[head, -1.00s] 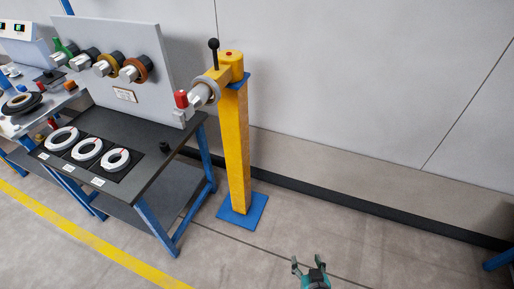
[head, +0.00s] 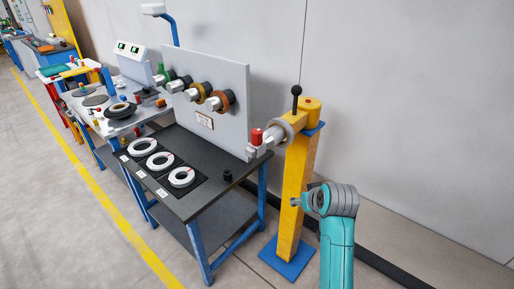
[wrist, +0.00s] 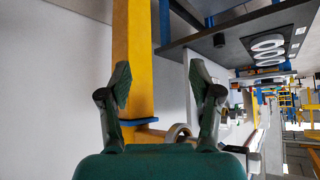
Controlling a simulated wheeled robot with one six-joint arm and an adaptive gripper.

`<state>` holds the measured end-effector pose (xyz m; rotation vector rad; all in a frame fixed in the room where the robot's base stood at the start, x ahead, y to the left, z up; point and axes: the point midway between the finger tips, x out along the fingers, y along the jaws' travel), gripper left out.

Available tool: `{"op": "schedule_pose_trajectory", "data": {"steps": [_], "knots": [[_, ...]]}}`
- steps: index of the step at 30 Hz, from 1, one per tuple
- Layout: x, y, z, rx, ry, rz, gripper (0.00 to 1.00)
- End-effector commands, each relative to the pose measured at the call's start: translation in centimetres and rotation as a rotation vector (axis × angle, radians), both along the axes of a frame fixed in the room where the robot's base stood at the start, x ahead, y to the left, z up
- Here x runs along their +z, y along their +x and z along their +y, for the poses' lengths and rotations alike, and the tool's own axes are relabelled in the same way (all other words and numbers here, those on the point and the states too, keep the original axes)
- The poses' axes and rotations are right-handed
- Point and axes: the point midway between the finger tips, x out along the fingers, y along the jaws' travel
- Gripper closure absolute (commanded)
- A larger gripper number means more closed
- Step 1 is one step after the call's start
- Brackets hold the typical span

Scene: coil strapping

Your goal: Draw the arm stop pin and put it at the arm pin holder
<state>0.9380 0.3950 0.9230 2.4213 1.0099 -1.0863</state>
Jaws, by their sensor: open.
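A red-topped pin (head: 257,136) stands upright on the grey block at the left end of the swing arm (head: 280,133), beside the panel's edge. A black ball-topped lever (head: 296,98) rises at the yellow post's top. I cannot tell for certain which is the arm stop pin; the red one fits best. A small black socket (head: 228,175) on the table's right end may be the pin holder. My gripper (wrist: 160,78) is open and empty, its two fingers spread.
The dark table (head: 190,205) holds several white coils (head: 182,177) at its front. An upright grey panel (head: 232,115) with several spools stands behind them. The post's blue foot (head: 288,262) is on the floor. A second bench (head: 95,100) stands further left.

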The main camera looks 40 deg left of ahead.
Motion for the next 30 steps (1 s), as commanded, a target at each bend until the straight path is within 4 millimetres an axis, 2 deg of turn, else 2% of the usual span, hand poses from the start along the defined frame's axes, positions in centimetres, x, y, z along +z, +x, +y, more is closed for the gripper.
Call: {"op": "schedule_pose_trajectory", "data": {"steps": [1,5,9,15,18,21,24,30], "knots": [[2.4,0.5,1.6,0.026,-0.005,0.002,0.36],[7.6,0.7,4.7,0.090,-0.031,0.024,0.36],[13.6,0.2,7.7,0.163,-0.062,0.044,0.36],[21.7,-1.4,10.9,0.254,-0.105,0.067,0.36],[24.4,-2.2,11.7,0.286,-0.123,0.077,0.36],[26.1,-2.8,12.2,0.307,-0.134,0.083,0.36],[26.6,-3.0,12.5,0.316,-0.139,0.086,0.36],[24.3,-2.5,13.7,0.316,-0.141,0.090,0.36]]}}
